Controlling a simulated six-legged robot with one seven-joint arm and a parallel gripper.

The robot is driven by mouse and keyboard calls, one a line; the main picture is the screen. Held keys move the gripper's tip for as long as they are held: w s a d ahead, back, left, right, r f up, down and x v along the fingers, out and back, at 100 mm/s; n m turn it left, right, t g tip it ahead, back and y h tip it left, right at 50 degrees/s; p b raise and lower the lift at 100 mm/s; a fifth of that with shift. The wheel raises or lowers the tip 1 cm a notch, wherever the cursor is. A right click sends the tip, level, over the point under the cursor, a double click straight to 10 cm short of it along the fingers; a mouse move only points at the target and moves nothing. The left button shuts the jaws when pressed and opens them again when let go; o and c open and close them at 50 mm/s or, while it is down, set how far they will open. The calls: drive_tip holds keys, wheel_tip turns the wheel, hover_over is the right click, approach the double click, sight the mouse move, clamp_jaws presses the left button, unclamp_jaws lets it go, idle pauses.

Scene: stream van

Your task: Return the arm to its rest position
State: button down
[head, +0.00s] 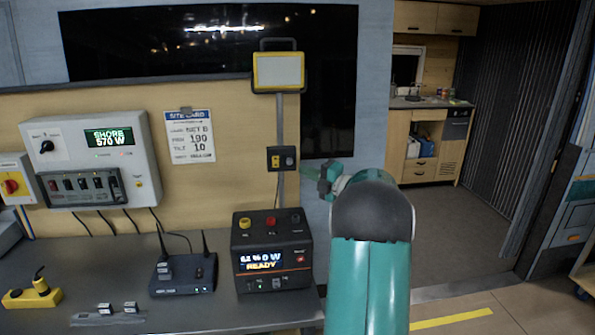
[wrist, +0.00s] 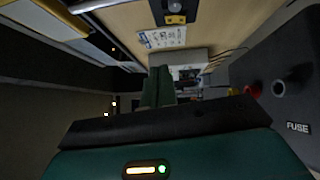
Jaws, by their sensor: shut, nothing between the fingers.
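My green arm rises from the bottom right of centre in the head view and bends at a dark elbow cap. My gripper (head: 325,183) is at its far end, left of the elbow, in front of the wall and the lower part of the grey pole. It is raised above the bench, right of and above the black power box (head: 270,270). In the wrist view my gripper's green fingers (wrist: 158,88) are together with nothing held. Part of the fingers is hidden behind the dark edge of my wrist.
The bench (head: 205,318) carries a radio unit (head: 183,274) and a yellow connector (head: 32,296). A yellow-framed lamp (head: 278,72) stands on the pole. A grey panel (head: 90,157) is on the wall. In the wrist view a dark FUSE-labelled box (wrist: 275,95) is close at right. Open floor (head: 450,235) lies right.

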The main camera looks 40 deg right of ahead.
drive_tip(key=shift+s, duration=0.3)
drive_tip(key=shift+w, duration=0.1)
drive_tip(key=w+a+r+m+h, duration=0.4)
drive_tip(key=a+r+m+h, duration=0.3)
drive_tip(key=a+r+m, duration=0.15)
drive_tip(key=s+a+r+m+g+h, duration=0.1)
drive_tip(key=s+a+m+g+h, duration=0.15)
drive_tip(key=a+m, duration=0.4)
drive_tip(key=s+a+f+m+g+y, duration=0.2)
drive_tip(key=s+a+f, duration=0.3)
drive_tip(key=s+a, duration=0.4)
drive_tip(key=s+a+f+m+g+y, duration=0.2)
drive_tip(key=s+a+f+g, duration=0.3)
drive_tip(key=s+a, duration=0.4)
drive_tip(key=s+a+f+m+g+y, duration=0.2)
drive_tip(key=s+a+f, duration=0.3)
drive_tip(key=s+a, duration=0.4)
drive_tip(key=a+g, duration=0.1)
drive_tip(key=a, duration=0.2)
drive_tip(key=shift+s, duration=0.35)
